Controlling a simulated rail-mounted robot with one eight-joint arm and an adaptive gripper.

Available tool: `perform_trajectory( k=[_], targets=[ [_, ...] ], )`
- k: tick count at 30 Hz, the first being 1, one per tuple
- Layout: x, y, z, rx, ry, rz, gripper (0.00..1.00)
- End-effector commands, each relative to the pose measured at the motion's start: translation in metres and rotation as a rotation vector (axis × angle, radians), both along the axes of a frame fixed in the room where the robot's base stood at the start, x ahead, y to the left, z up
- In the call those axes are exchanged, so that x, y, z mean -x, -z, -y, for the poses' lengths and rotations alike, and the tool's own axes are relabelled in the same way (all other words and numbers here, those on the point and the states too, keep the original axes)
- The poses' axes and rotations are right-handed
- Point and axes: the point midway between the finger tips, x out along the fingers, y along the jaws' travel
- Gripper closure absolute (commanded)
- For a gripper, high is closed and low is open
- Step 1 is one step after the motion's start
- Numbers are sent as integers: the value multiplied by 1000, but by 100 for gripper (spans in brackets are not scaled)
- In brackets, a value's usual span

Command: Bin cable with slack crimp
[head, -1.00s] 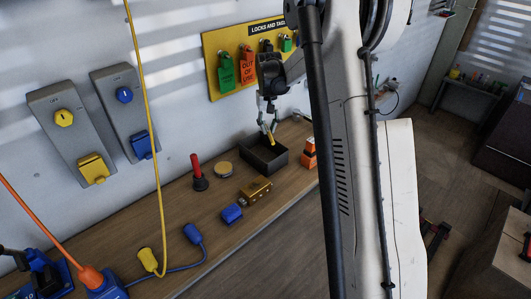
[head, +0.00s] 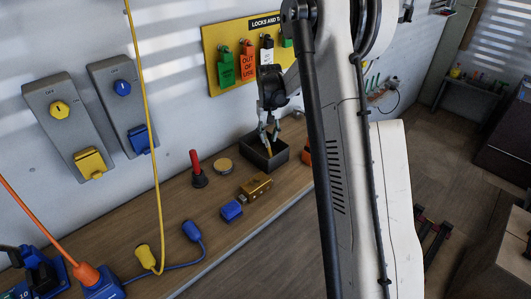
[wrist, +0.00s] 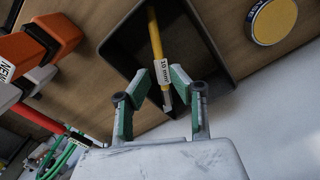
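A short yellow cable piece (wrist: 156,42) with a white "10 mm" tag (wrist: 164,72) shows inside the black bin (wrist: 207,43) in the wrist view. In the head view the black bin (head: 283,156) stands on the bench, with a bit of the yellow cable (head: 269,151) in it. My gripper (wrist: 167,88) is open above the bin. Its green-padded fingers stand apart on both sides of the cable's near end. I cannot tell whether the cable rests fully on the bin's floor. The crimp is too small to judge.
A round tan-topped puck (head: 222,165), a red-handled tool (head: 197,167), a brass block (head: 256,186) and a blue block (head: 231,211) stand on the bench left of the bin. An orange item (head: 306,153) is right of it. A yellow cable (head: 151,130) hangs at left.

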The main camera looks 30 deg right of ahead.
Motion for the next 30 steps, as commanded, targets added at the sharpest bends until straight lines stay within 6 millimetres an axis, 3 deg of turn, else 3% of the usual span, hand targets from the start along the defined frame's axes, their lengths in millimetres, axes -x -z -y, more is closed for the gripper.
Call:
perform_trajectory(
  k=[2,14,30],
  targets=[
    [0,0,0,0,0,0,66],
    [0,-9,0,0,0,0,66],
    [0,-104,0,0,0,0,66]
  ],
)
